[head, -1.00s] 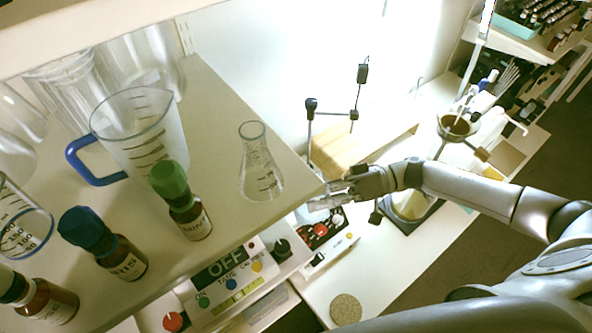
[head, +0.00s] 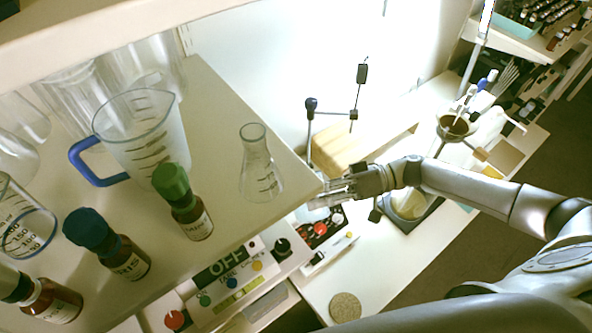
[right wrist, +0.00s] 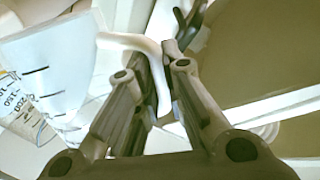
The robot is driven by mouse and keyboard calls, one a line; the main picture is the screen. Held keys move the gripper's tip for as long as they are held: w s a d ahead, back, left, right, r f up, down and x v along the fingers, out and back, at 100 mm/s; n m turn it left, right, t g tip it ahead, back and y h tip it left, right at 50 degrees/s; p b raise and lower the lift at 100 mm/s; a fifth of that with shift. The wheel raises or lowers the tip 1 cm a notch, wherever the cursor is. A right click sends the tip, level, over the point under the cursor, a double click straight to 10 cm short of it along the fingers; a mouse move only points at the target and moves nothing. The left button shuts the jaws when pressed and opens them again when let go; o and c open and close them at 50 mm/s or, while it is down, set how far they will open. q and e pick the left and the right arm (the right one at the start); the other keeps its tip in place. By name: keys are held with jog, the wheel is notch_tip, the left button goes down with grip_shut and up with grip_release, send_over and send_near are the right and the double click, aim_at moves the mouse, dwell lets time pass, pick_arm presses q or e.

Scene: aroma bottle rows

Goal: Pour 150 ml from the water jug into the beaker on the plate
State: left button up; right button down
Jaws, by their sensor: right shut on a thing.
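My right gripper (head: 322,197) reaches in from the right, just beyond the shelf's right corner in the head view. In the right wrist view its fingers (right wrist: 163,72) are shut on a pale curved handle (right wrist: 127,41). The handle appears to belong to the water jug, a translucent body with black marks (right wrist: 60,60) left of the fingers. The shelf hides this jug in the head view. A clear glass vessel with printed marks including 150 and 200, probably the beaker (right wrist: 14,97), shows at the far left of the wrist view. Its plate and any water cannot be made out. My left gripper is out of view.
The shelf (head: 215,95) holds a blue-handled measuring jug (head: 140,125), a conical flask (head: 260,172), capped brown bottles (head: 190,215) and other glassware. Below it is a device with an OFF display (head: 226,262). A clamp stand (head: 311,130) and wooden block (head: 345,150) are behind my gripper.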

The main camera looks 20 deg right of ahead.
jog(key=shift+w+r+m+p, duration=0.3)
jog(key=shift+r+p, duration=0.1)
jog(key=shift+p, duration=0.55)
dwell(1.0)
jog(key=shift+w+r, duration=0.1)
jog(key=shift+r, duration=0.1)
dwell(0.6)
jog(key=shift+w+r+m, duration=0.25)
jog(key=shift+m, duration=0.15)
dwell(2.9)
jog(key=shift+s+f+n+b, duration=0.4)
jog(key=shift+s+f+n, duration=0.2)
jog(key=shift+f, duration=0.3)
jog(key=shift+s+f+n+b, duration=0.4)
jog(key=shift+s+f+n, duration=0.05)
jog(key=shift+f+n, duration=0.15)
